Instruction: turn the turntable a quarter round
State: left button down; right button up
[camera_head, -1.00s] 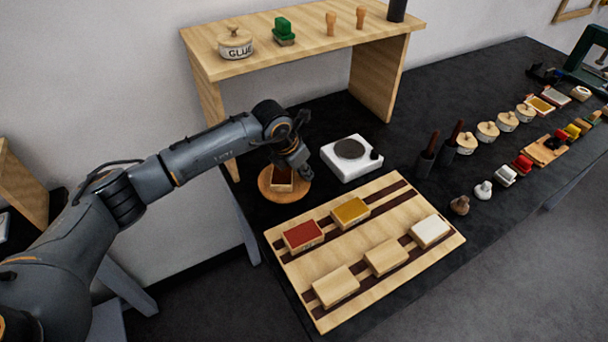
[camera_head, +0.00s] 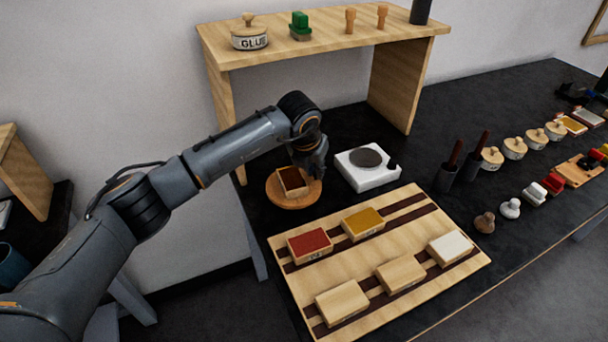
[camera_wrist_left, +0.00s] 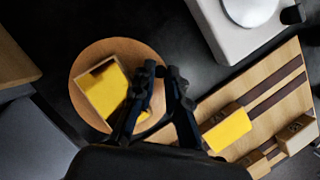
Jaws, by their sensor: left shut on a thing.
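The turntable (camera_head: 289,204) is a round wooden disc on the dark bench; it also shows in the wrist view (camera_wrist_left: 83,101). In the wrist view the box (camera_wrist_left: 104,91) shows yellow with a dark corner and sits at an angle. My left gripper (camera_head: 312,158) is low at the far right edge of the disc. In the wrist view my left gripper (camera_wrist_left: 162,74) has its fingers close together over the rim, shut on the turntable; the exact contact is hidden. My right gripper is not in view.
A white device (camera_head: 368,176) with a grey round plate stands close right of the turntable. A striped wooden board (camera_head: 345,262) with several coloured blocks lies in front. A wooden shelf (camera_head: 330,42) stands behind. Dark holders and pots line the bench to the right.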

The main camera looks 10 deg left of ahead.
pick_arm(q)
jog(key=shift+w+n+b, duration=0.2)
jog(key=shift+n+b, duration=0.15)
jog(key=shift+n, duration=0.05)
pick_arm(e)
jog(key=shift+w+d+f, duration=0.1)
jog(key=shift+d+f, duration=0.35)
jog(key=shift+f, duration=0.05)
pick_arm(q)
jog(key=shift+a, duration=0.1)
jog(key=c, duration=1.6)
grip_release()
jog(key=v, duration=1.2)
jog(key=shift+d, duration=0.2)
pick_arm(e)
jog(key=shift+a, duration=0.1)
